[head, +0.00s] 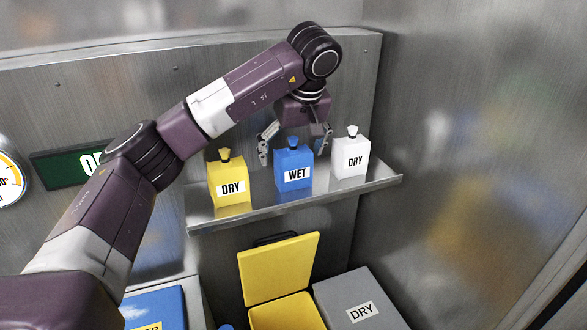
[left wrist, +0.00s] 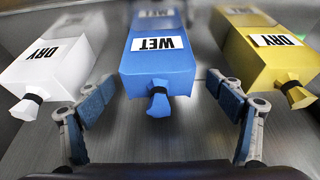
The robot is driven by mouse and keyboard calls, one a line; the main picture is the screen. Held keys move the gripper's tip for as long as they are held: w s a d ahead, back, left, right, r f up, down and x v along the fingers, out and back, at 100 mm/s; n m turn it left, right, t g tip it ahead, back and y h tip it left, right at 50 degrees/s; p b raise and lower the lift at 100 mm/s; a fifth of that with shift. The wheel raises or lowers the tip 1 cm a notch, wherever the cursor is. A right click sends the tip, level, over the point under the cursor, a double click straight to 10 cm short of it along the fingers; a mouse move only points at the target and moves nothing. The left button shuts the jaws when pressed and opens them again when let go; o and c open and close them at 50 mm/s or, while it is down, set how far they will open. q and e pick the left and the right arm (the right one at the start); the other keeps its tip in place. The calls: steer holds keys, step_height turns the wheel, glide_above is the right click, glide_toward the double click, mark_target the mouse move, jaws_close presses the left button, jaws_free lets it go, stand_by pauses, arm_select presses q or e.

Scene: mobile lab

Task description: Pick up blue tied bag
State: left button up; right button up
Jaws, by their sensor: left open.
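The blue tied bag (head: 293,171), labelled WET, stands upright on a metal shelf between a yellow bag and a white bag. In the left wrist view the blue bag (left wrist: 158,62) lies centred ahead of the fingers, its dark-tied neck pointing toward the camera. My right gripper is not in view.
The yellow DRY bag (head: 228,182) and white DRY bag (head: 351,157) stand close on either side. The metal shelf (head: 260,213) has a narrow front edge. Below are an open yellow bin (head: 280,270) and a grey DRY bin (head: 345,290). A metal wall rises at right.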

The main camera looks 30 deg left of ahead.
mark_target(290, 168)
arm_select(q)
steer(key=shift+a+f+p, duration=0.1)
steer(key=shift+f+p, duration=0.4)
steer(key=shift+f, duration=0.05)
steer(key=p+x, duration=0.1)
steer(key=x, duration=0.2)
steer(key=shift+w+f+p, duration=0.1)
steer(key=shift+f+p, duration=0.2)
steer(key=shift+p, duration=0.1)
steer(key=shift+w+a+f, duration=0.1)
steer(key=shift+w+f, duration=0.05)
steer(key=shift+f, duration=0.3)
steer(key=shift+c, duration=0.3)
steer(key=shift+c, duration=1.1)
steer(key=c, duration=1.1)
